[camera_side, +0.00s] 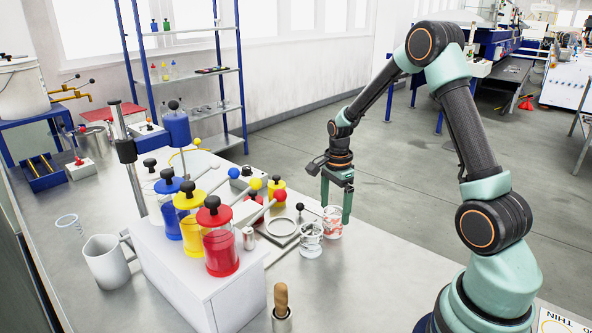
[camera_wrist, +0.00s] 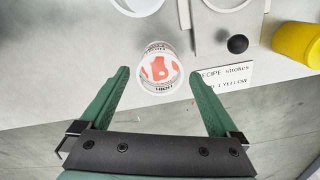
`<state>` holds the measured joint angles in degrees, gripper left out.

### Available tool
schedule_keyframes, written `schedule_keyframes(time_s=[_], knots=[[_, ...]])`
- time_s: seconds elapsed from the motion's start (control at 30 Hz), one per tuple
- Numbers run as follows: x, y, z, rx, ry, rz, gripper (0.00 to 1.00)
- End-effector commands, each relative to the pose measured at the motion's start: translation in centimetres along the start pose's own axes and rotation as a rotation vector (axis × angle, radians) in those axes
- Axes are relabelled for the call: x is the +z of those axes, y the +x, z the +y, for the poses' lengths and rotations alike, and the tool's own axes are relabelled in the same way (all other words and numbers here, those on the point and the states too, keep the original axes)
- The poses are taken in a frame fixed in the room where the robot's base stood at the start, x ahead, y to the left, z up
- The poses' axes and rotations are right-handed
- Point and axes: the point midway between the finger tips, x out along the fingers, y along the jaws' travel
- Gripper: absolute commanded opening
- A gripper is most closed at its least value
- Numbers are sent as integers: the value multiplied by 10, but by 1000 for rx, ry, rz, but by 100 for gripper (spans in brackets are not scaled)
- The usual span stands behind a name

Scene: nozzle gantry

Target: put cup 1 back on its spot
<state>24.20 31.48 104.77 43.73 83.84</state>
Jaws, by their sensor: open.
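A clear cup with red contents (camera_side: 332,222) stands near the bench edge in the side view. It also shows in the wrist view (camera_wrist: 161,70), upright, with printed text on its wall. A second clear cup (camera_side: 311,241) with no visible coloured contents stands beside it. I cannot read a number on either, so I cannot tell which is cup 1. My gripper (camera_side: 337,207) points down at the red-filled cup. In the wrist view my gripper (camera_wrist: 159,75) is open, with a fingertip on each side of that cup and gaps between. No marked spot is clearly visible.
Red (camera_side: 220,248), yellow (camera_side: 192,222) and blue (camera_side: 168,208) pump bottles stand on a white block left of the cups. A square frame with a ring (camera_side: 280,227) lies behind them. A recipe card (camera_wrist: 223,76) lies close right of the cup. A white jug (camera_side: 106,262) stands far left.

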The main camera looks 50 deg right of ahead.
Motion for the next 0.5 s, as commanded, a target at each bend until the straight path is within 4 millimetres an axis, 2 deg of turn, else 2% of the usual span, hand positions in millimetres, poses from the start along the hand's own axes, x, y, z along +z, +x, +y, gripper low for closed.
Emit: schedule_keyframes(time_s=[0.1, 0.3, 0.5], knots=[[0, -27, -1, -6, 0, 1, 97], [0, -66, -1, -5, 0, 1, 97], [0, -91, 0, -2, 0, 0, 97]])
